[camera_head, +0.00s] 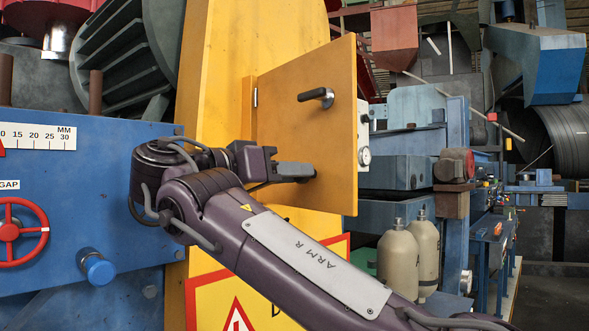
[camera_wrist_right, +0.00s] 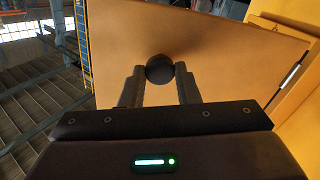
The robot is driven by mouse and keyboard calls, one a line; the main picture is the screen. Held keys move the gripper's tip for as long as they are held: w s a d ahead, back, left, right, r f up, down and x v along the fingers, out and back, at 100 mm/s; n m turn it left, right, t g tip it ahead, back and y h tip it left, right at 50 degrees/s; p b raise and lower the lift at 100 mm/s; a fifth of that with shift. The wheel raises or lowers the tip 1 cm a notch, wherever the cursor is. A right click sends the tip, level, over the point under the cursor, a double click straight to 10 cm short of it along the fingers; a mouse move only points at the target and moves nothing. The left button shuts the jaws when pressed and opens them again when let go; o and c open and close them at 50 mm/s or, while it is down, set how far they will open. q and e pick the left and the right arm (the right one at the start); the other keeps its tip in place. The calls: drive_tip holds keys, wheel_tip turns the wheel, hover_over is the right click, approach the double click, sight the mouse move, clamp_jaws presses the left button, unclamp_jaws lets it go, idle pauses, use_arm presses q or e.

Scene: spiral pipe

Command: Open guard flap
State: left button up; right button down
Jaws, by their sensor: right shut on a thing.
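The guard flap (camera_head: 300,130) is an orange-yellow panel with its hinge (camera_head: 255,97) along its left edge on the yellow housing. It stands swung out from the housing at an angle. A black lever handle (camera_head: 316,96) sits high on its face. My right gripper (camera_head: 305,171) is at the flap's face, below that lever. In the right wrist view, the flap (camera_wrist_right: 215,60) fills the middle, and the gripper's fingers (camera_wrist_right: 160,75) are shut on a round black knob (camera_wrist_right: 160,67). In the head view the fingers hide this knob. My left gripper is not in view.
The yellow housing (camera_head: 215,60) has a warning sign (camera_head: 238,315) low down. A blue panel with a red handwheel (camera_head: 10,230) and a blue knob (camera_head: 97,268) stands at the left. Tan bottles (camera_head: 397,255) and blue machinery stand beyond the flap's free edge.

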drive_tip(key=shift+r, duration=0.2)
drive_tip(key=c, duration=1.1)
unclamp_jaws()
drive_tip(key=shift+a, duration=0.1)
drive_tip(key=shift+f, duration=0.15)
